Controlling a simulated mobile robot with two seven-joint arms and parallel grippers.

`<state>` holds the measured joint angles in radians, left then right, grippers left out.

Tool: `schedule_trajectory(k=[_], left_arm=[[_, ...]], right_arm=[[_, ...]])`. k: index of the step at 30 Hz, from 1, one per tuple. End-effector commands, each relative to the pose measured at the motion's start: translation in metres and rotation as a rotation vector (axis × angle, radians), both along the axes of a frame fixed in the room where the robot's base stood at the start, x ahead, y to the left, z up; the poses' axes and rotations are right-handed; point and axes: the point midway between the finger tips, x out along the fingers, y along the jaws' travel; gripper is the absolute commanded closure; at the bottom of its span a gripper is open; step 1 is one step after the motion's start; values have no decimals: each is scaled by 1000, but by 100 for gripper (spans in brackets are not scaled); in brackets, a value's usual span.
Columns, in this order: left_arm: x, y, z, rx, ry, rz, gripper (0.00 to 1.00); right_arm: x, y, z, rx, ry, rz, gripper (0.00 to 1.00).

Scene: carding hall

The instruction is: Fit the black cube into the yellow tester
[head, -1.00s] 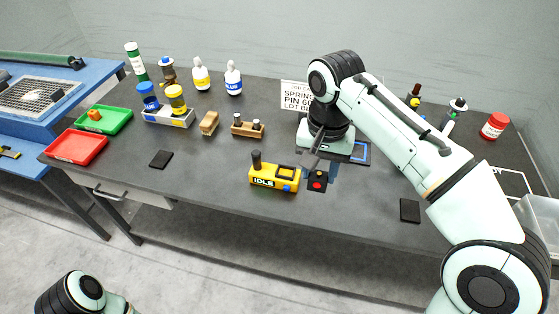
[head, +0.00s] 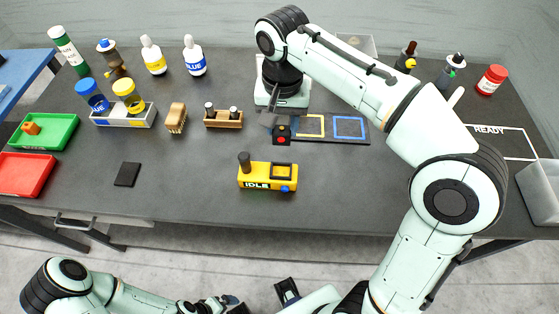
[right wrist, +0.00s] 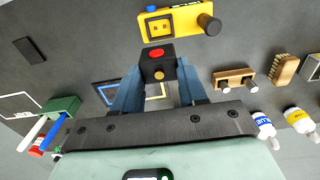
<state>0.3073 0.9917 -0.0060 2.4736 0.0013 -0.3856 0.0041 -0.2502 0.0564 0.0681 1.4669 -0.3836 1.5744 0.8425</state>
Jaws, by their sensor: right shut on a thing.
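The black cube (head: 281,134) has a red dot on one face. In the right wrist view the cube (right wrist: 158,64) also shows an orange dot on another face. My right gripper (head: 274,121) is shut on it, with the blue fingers (right wrist: 157,82) on either side. The yellow tester (head: 267,186) stands on the table in front of the cube, apart from it. It has a black knob, a dark square frame, a blue button and the word IDLE. My left gripper (head: 232,304) is partly in view at the bottom edge; its jaws are unclear.
A dark board with yellow (head: 310,125) and blue (head: 349,127) square outlines lies right of the cube. A wooden block with pegs (head: 224,119) and a brush (head: 176,117) stand to the left. Bottles stand behind. The table is clear right of the tester.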

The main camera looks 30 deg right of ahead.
Motion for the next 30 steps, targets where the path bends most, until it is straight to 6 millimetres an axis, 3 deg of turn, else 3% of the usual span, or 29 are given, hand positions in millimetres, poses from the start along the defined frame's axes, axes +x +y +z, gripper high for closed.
schedule_trajectory(k=[1,3,9,17,24,30], left_arm=[[-4,0,-8,1,5,0,0],[-6,0,-13,0,7,0,0],[-10,0,-22,1,11,0,0],[-11,0,-26,0,12,0,0],[-13,0,-32,0,15,0,0],[-13,0,-32,0,15,0,0]], right_arm=[[-1,0,-19,-1,6,-1,88],[-2,0,-38,0,5,0,88],[-1,0,-83,0,4,-1,88],[0,0,-107,1,1,0,88],[0,0,-141,0,1,0,88],[0,0,-143,0,-1,0,88]])
